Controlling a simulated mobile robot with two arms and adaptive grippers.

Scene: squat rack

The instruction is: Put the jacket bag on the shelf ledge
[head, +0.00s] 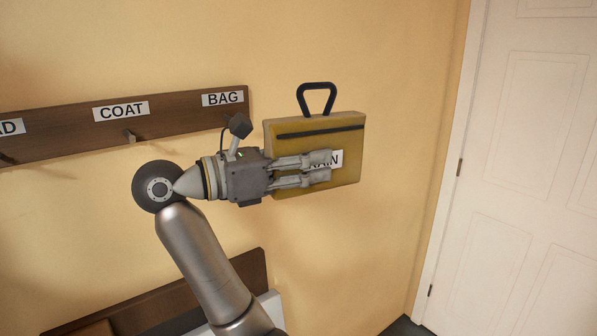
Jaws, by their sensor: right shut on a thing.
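A mustard-yellow bag (345,128) with a black loop handle and a dark slot across its front is in the head view, right of the middle. Its white label is partly hidden by fingers; the letters that show look like "AIN". My right gripper (328,167) is shut on the bag from the left, its fingers across the front. The bag is held up off any surface, nearly upright and slightly tilted, with its handle on top. I cannot pick out a shelf ledge for sure. My left gripper is not in view.
A dark wooden rail (70,124) on the yellow wall has pegs and labels "COAT", "BAG" and a cut-off one. A brown wooden piece (210,284) with a pale part beside it is low at left, partly behind my arm. A white door (535,150) stands at right.

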